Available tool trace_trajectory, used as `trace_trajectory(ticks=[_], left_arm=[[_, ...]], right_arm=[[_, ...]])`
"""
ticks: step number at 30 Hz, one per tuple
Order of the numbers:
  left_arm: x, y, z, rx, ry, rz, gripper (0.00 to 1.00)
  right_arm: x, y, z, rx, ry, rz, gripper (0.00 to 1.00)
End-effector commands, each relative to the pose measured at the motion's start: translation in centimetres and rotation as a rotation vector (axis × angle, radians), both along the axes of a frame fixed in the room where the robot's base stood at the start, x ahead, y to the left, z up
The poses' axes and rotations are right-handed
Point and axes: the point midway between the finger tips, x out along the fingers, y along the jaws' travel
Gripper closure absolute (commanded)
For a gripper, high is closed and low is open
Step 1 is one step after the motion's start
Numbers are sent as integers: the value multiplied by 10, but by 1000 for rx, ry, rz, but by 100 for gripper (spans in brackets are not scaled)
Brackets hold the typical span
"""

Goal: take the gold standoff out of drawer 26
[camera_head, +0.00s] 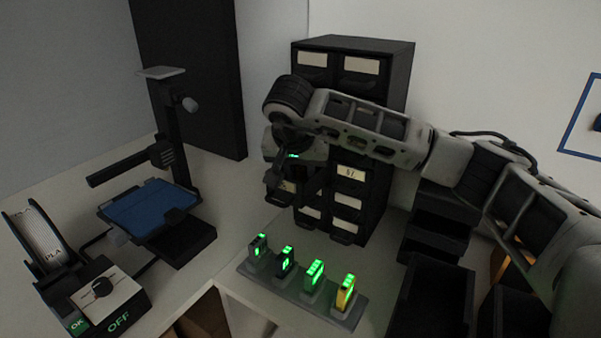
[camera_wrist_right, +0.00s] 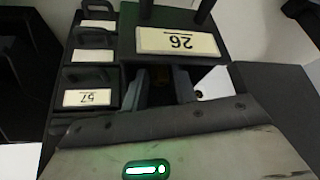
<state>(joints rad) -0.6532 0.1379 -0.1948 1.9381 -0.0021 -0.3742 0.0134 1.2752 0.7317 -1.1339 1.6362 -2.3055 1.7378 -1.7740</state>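The cabinet drawer labelled 26 (camera_wrist_right: 175,43) shows upside down in the wrist view, standing out from the cabinet. My right gripper (camera_wrist_right: 163,88) is at its open top, with its two dark fingers apart and pointing down into the drawer. A dim brownish patch between the fingers may be the gold standoff, but it is too dark to be sure. In the head view my right gripper (camera_head: 297,172) is at the left side of the drawer cabinet (camera_head: 396,85), above a drawer that sticks out. My left gripper is not in view.
Other labelled drawers, one marked 57 (camera_wrist_right: 88,97), sit beside it. A strip with several green-lit modules (camera_head: 290,285) lies in front of the cabinet. A 3D printer with a blue bed (camera_head: 148,205) and a control box (camera_head: 105,292) stand left. Dark bins (camera_head: 435,290) stand right.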

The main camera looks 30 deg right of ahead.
Motion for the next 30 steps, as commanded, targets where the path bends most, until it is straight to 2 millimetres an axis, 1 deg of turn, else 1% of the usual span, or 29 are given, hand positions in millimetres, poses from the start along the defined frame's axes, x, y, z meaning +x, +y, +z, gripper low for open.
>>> trace_trajectory(ticks=[6, 7, 8, 9, 10, 22, 26, 28, 30], left_arm=[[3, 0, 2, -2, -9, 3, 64], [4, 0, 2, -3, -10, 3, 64], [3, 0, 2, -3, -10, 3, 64], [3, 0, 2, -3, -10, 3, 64], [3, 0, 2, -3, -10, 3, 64], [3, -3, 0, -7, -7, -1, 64], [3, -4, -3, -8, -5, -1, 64], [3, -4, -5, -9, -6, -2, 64], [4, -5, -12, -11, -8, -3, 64]], right_arm=[[1, 0, -1, 0, -1, 1, 72], [1, 0, -1, 0, -1, 1, 78], [1, 0, -1, 0, -1, 1, 86], [1, 0, -1, 0, -1, 1, 97], [1, 0, -1, 0, -1, 1, 100], [1, 0, 1, 0, -3, 1, 100], [1, 0, 9, 1, -6, 0, 100], [1, 0, 16, 1, -7, 0, 100], [-2, 2, 10, -39, -48, 6, 100]])
